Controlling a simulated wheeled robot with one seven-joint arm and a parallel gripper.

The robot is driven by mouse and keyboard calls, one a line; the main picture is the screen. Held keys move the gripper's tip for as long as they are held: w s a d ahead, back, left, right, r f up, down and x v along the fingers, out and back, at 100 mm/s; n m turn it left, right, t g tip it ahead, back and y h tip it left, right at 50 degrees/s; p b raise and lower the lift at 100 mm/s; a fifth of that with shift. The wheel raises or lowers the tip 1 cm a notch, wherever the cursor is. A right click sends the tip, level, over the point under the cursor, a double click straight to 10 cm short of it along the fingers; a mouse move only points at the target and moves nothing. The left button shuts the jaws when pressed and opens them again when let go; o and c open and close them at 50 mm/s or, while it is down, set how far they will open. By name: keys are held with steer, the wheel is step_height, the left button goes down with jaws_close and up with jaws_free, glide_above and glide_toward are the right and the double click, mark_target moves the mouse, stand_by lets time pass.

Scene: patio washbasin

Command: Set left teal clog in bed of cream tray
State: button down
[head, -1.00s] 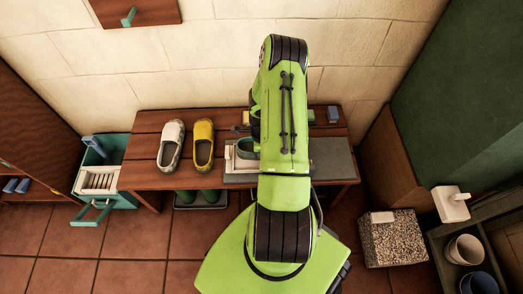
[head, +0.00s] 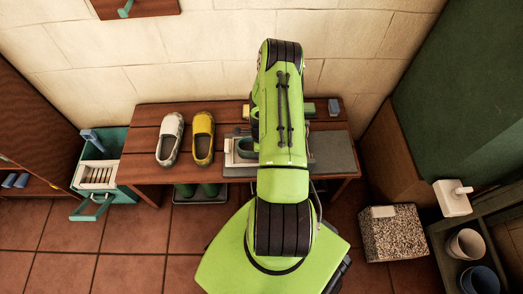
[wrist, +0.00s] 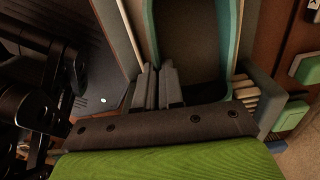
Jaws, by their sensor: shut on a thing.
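The teal clog (wrist: 237,38) shows in the wrist view with its teal rim around a dark inside. My gripper (wrist: 158,84) is shut on one side wall of it, with the finger pads close together at the rim. In the head view a small part of the clog (head: 246,148) shows at the cream tray (head: 229,157), left of my arm. My arm hides most of the clog, the tray and my gripper there. I cannot tell whether the clog touches the tray's bed.
A white clog (head: 170,140) and a yellow clog (head: 203,138) stand on the wooden bench (head: 143,145) to the left. The tray is on a grey mat (head: 334,153). Green boots (head: 187,190) stand underneath. A teal drawer (head: 118,183) stands open at left.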

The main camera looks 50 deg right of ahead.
steer(key=c, duration=1.2)
jaws_free()
step_height(320, 180, up, 16)
steer(key=p, duration=0.5)
steer(key=shift+f+p, duration=0.1)
steer(key=shift+p, duration=0.25)
